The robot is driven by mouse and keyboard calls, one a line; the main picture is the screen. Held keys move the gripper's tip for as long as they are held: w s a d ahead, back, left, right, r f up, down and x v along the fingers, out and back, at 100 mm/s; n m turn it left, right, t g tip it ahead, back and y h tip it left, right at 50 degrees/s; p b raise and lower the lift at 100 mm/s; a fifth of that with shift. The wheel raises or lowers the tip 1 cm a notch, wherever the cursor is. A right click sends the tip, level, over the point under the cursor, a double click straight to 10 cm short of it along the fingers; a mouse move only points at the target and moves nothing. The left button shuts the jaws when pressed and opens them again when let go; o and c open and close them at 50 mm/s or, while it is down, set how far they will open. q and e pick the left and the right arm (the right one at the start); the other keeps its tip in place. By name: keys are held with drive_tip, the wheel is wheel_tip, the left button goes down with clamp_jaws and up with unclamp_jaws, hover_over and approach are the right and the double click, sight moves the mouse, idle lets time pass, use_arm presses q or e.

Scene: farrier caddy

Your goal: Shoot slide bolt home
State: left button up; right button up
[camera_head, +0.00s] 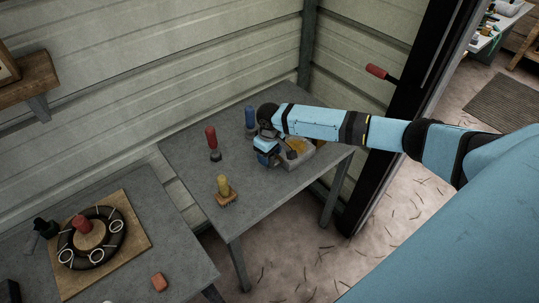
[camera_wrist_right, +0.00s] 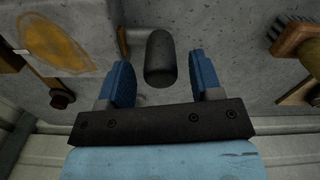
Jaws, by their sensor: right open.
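My right gripper (camera_head: 267,160) is low over the middle table, beside a grey box (camera_head: 304,158) with a yellow patch on top. In the right wrist view the gripper (camera_wrist_right: 162,82) is open. A dark rounded knob (camera_wrist_right: 160,58), apparently the slide bolt's handle, shows in the gap between its two blue fingers, with space on both sides. A short brownish bar (camera_wrist_right: 135,34) is beside the knob, towards the box (camera_wrist_right: 88,20). The rest of the bolt cannot be made out. My left gripper is not in view.
A blue-handled tool (camera_head: 250,118), a red-handled tool (camera_head: 211,140) and a yellow-handled brush (camera_head: 224,188) stand on the table (camera_head: 195,170). A black ring (camera_head: 117,236) lies on a board on the left table. The middle table's front is clear.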

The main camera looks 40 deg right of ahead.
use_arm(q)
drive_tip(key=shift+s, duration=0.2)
use_arm(e)
drive_tip(key=shift+f, duration=0.7)
